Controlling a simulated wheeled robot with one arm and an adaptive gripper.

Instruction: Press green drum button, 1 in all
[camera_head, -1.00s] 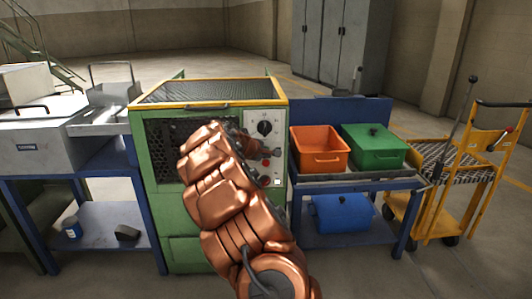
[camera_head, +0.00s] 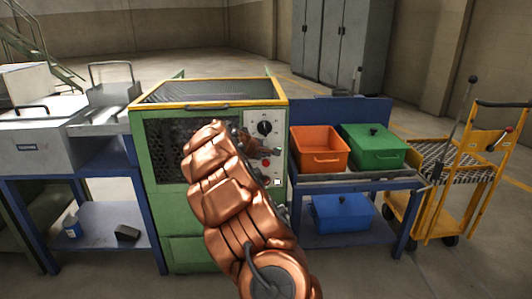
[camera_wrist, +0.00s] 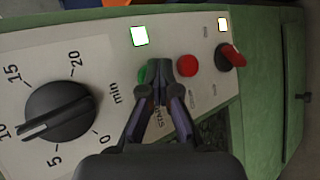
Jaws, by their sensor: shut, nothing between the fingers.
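The green drum button (camera_wrist: 143,75) shows in the wrist view on the pale panel of the green furnace cabinet, just left of my fingertips and partly covered by them. My gripper (camera_wrist: 159,72) is shut and empty, its tips at the button's right edge; whether they touch it I cannot tell. A red button (camera_wrist: 187,66) sits just right of the tips. In the head view my copper arm reaches to the control panel (camera_head: 263,124) and hides the green button and most of the gripper.
A black timer dial (camera_wrist: 58,110) lies left of the fingers, and a red-and-black switch (camera_wrist: 231,56) to the right. Orange bin (camera_head: 319,149) and green bin (camera_head: 374,147) stand on the bench right of the cabinet. A yellow cart (camera_head: 450,170) is farther right.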

